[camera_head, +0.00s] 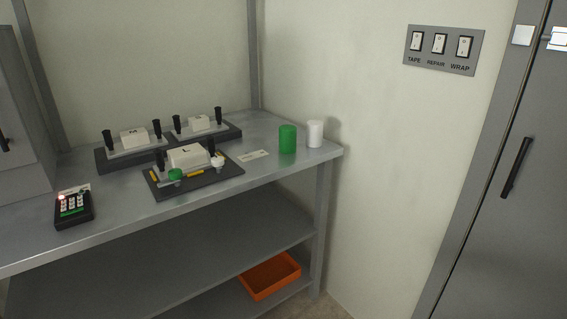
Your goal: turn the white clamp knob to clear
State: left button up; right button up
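The white clamp knob (217,161) sits at the right end of the front former, on its dark base plate (212,180). The former carries a white block marked L (188,155), two black upright handles, yellow pieces and a green knob (175,174) at its left end. The setting of the white knob is too small to read. Neither of my grippers shows in the head view.
Two similar formers (133,139) (199,123) stand behind. A black keypad (74,207) lies left. A green cylinder (287,139) and a white cylinder (315,134) stand near the right end of the metal bench (258,180). An orange tray (270,276) is below. Wall switches (439,45) are right.

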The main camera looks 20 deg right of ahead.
aim_at(217, 162)
jog(key=z, duration=0.6)
jog(key=k, duration=0.85)
jog(key=z, duration=0.6)
jog(key=i, duration=1.45)
jog(key=u, duration=0.85)
